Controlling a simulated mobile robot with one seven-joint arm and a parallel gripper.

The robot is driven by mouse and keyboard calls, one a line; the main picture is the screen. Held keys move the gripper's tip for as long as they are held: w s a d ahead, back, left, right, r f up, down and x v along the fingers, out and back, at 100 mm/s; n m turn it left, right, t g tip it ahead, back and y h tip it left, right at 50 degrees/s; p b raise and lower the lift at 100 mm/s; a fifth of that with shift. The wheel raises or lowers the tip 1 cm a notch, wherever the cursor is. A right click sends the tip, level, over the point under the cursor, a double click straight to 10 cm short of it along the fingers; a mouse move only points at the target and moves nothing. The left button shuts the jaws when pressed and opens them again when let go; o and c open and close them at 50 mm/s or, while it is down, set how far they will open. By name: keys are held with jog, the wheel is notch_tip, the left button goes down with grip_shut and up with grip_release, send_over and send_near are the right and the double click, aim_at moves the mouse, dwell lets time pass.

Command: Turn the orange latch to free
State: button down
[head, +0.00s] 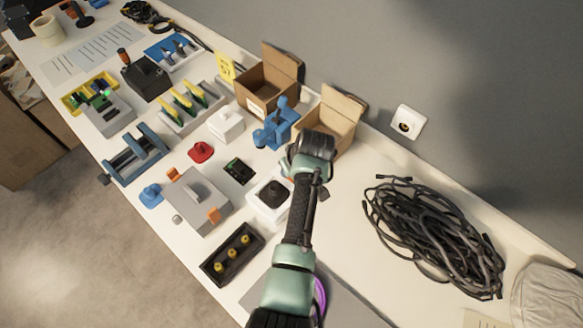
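A grey box (190,201) with a raised handle on its lid sits on the white bench, left of my arm. One orange latch (214,215) is on its near right corner, and another orange latch (173,174) is on its far left side. The picture is too small to tell which way either latch is turned. My arm reaches up from the bottom over the bench, to the right of the box. Its far end is near the open cartons, and my gripper's fingers are not visible. Nothing of mine touches the grey box or its latches.
A white box with a black knob (272,193) stands between the grey box and my arm. A black tray (232,254) with yellow pegs lies in front. A blue knob (151,195) and a red piece (201,151) are nearby. Coiled cables (430,235) lie right.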

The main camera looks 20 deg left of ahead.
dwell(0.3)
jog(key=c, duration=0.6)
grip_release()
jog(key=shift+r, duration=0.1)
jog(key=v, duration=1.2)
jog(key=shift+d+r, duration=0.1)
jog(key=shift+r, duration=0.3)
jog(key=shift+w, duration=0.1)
